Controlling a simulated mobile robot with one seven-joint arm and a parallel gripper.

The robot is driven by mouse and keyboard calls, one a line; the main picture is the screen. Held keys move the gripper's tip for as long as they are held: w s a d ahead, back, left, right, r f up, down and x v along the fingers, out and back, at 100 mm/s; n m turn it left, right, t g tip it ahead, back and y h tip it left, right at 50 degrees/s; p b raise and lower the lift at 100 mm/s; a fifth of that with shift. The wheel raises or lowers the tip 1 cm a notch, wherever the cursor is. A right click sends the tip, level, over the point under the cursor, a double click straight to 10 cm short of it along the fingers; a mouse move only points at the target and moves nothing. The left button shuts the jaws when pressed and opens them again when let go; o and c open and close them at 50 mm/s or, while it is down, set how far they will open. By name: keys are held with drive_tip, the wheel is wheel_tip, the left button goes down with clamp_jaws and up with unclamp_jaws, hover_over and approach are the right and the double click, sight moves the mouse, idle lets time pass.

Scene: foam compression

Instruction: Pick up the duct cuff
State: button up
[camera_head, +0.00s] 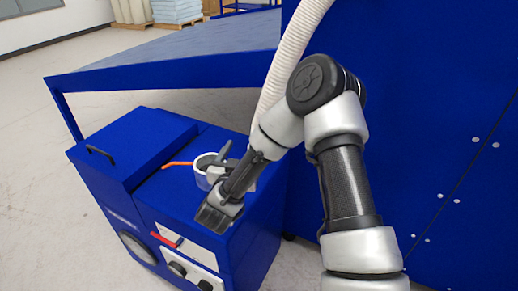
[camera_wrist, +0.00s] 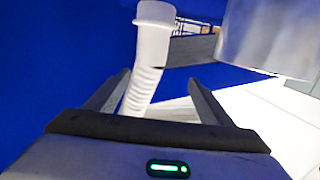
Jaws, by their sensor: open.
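The duct cuff (camera_wrist: 156,14) seems to be the pale, flared collar at the upper end of a white ribbed hose (camera_wrist: 146,72) in the wrist view. My gripper (camera_wrist: 159,77) is open. The hose shows between its two fingers in the picture, and the cuff shows above their tips. I see no contact, and the depth gap cannot be told. In the head view the white hose (camera_head: 290,50) runs down behind my arm, which hides its lower part and any cuff there.
A blue machine (camera_head: 110,140) stands below my arm with a white ring (camera_head: 201,176), an orange lever (camera_head: 177,164) and a black handle (camera_head: 99,153). A large pale cylinder (camera_wrist: 265,35) fills the wrist view's upper right. A blue-framed table (camera_head: 180,65) stands behind; a blue wall (camera_head: 440,100) is at right.

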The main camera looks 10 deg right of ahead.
drive_tip(key=shift+m+h, duration=0.3)
drive_tip(key=shift+h, duration=0.2)
drive_tip(key=x, duration=0.4)
drive_tip(key=f+x, duration=0.1)
drive_tip(key=x, duration=0.2)
drive_tip(key=d+b+x, duration=0.1)
drive_tip(key=x, duration=0.3)
drive_tip(key=shift+d+f, duration=0.15)
drive_tip(key=shift+f, duration=0.05)
drive_tip(key=shift+b+x, duration=0.6)
drive_tip(key=shift+x, duration=2.15)
drive_tip(key=shift+s+d+f, duration=0.1)
drive_tip(key=c, duration=1.3)
